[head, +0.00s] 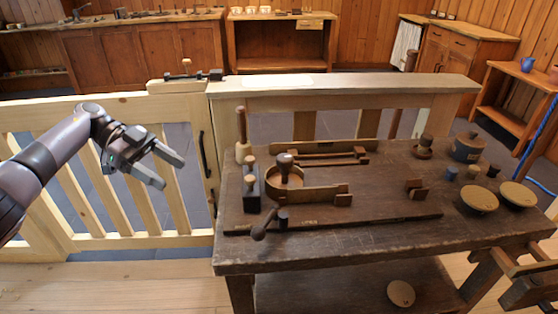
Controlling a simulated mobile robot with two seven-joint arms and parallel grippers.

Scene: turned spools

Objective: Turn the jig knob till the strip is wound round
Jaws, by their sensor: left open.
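The jig sits on the left part of the dark workbench (380,232). Its dark knob (285,160) stands upright on top of a round form. A light brown strip (310,194) curves at the front of the form and runs straight to the right, ending at a small dark block (343,199). How far the strip reaches behind the form is hard to see. My left gripper (171,172) is open and empty, left of the bench in front of the slatted gate, well apart from the knob. My right gripper is out of view.
A wooden mallet-like tool (242,138) and a dark block with pegs (251,187) stand left of the jig. A dark handle (264,224) lies at its front. Round lids (478,197) and a blue-banded pot (467,148) are at right. A slatted gate (100,205) borders the bench's left.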

